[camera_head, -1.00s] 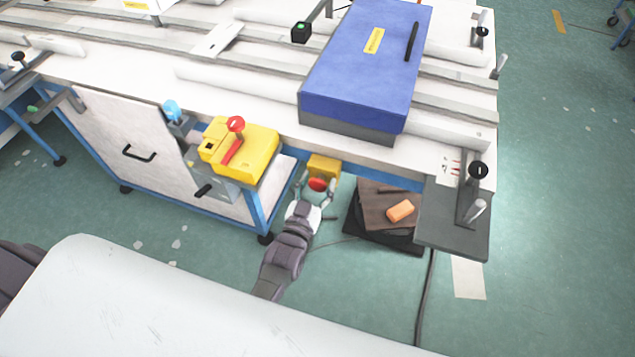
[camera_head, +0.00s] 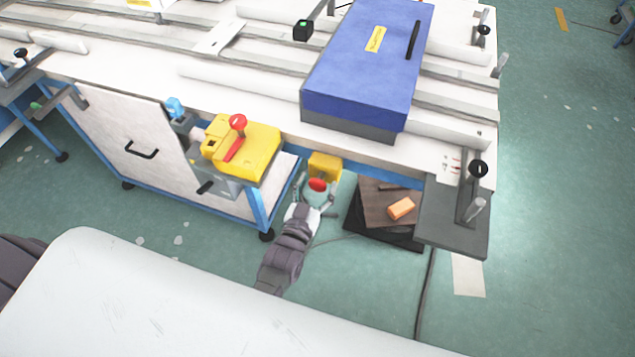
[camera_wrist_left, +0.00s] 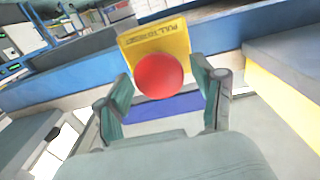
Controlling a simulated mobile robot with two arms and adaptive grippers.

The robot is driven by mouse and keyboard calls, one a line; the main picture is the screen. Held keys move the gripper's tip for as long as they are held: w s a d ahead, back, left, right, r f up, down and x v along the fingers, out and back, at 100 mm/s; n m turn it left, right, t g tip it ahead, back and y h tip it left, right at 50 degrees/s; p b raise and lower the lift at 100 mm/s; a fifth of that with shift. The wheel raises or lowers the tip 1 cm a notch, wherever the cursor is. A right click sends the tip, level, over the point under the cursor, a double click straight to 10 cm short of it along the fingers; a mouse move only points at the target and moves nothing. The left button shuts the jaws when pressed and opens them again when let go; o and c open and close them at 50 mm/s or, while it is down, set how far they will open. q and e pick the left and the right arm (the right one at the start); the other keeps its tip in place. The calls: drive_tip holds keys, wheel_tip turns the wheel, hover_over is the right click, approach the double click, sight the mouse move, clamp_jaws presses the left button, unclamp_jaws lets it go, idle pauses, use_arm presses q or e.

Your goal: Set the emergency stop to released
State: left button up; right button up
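The emergency stop is a red round button (camera_head: 317,184) on a yellow box (camera_head: 325,166) under the table's front edge. In the left wrist view, the red button (camera_wrist_left: 159,76) faces me, and the yellow box (camera_wrist_left: 160,42) behind it reads "PULL TO RESET". My left gripper (camera_head: 316,191) is in front of the button. Its two fingers stand apart, one on each side of the button, with visible gaps in the left wrist view (camera_wrist_left: 163,88). It holds nothing. I cannot tell whether the button is pressed in or out. My right gripper is not in view.
The white table (camera_head: 130,73) with rails runs above the button. A yellow switch box with a red handle (camera_head: 242,150) is mounted to the left. A blue table leg (camera_head: 262,207) is close left of my gripper. An orange block (camera_head: 401,208) lies on a brown stand (camera_head: 375,212) to the right.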

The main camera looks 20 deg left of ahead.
use_arm(q)
drive_tip(key=s, duration=1.2)
drive_tip(key=shift+a, duration=0.2)
drive_tip(key=s+f+m+g+h, duration=0.1)
drive_tip(key=s+f+g, duration=0.35)
drive_tip(key=f, duration=0.75)
drive_tip(key=s+f+g, duration=0.4)
drive_tip(key=s+f, duration=0.1)
drive_tip(key=f, duration=0.7)
drive_tip(key=s+a+f+g, duration=0.4)
drive_tip(key=s+f, duration=0.3)
drive_tip(key=s, duration=0.3)
drive_tip(key=s+a+f+m+g+y, duration=0.1)
drive_tip(key=s+a+f+g, duration=0.3)
drive_tip(key=s+f, duration=0.3)
drive_tip(key=s, duration=0.4)
drive_tip(key=shift+a+f+y, duration=0.15)
drive_tip(key=shift+f+y, duration=0.05)
drive_tip(key=shift+y, duration=0.1)
drive_tip(key=shift+w+g, duration=0.1)
drive_tip(key=shift+g, duration=0.15)
